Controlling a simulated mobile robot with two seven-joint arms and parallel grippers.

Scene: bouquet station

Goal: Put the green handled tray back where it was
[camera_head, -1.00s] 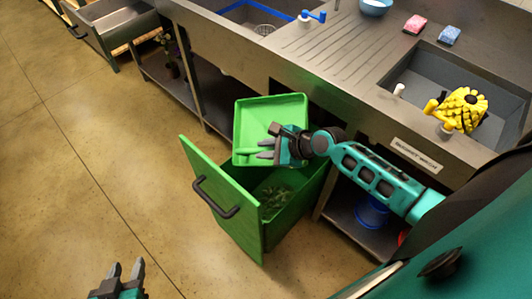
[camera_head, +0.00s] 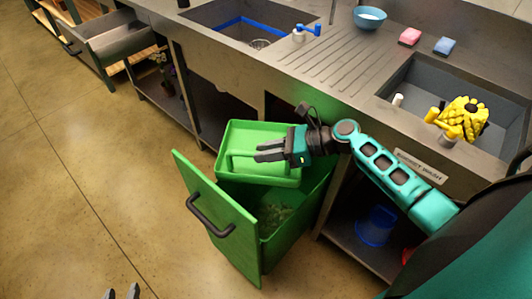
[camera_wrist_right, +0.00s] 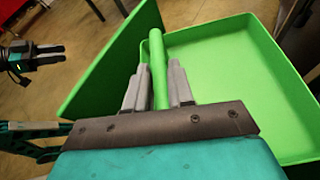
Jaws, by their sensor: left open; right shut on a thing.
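The green handled tray (camera_head: 258,135) hangs in the air over the open green drawer, tilted only a little and looking empty. My right gripper (camera_head: 256,153) is shut on its handle (camera_head: 229,160). In the right wrist view the handle (camera_wrist_right: 158,68) stands between the two fingers and the tray floor (camera_wrist_right: 225,75) spreads to the right. My left gripper (camera_head: 122,292) is low over the floor at the bottom edge, mostly cut off. It also shows open and empty in the right wrist view (camera_wrist_right: 62,54).
The pulled-out drawer (camera_head: 225,215) has a dark handle and green clippings (camera_head: 272,215) inside. The steel counter (camera_head: 300,85) overhangs behind the tray. A blue bucket (camera_head: 376,226) stands on the shelf at right. The floor at left is clear.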

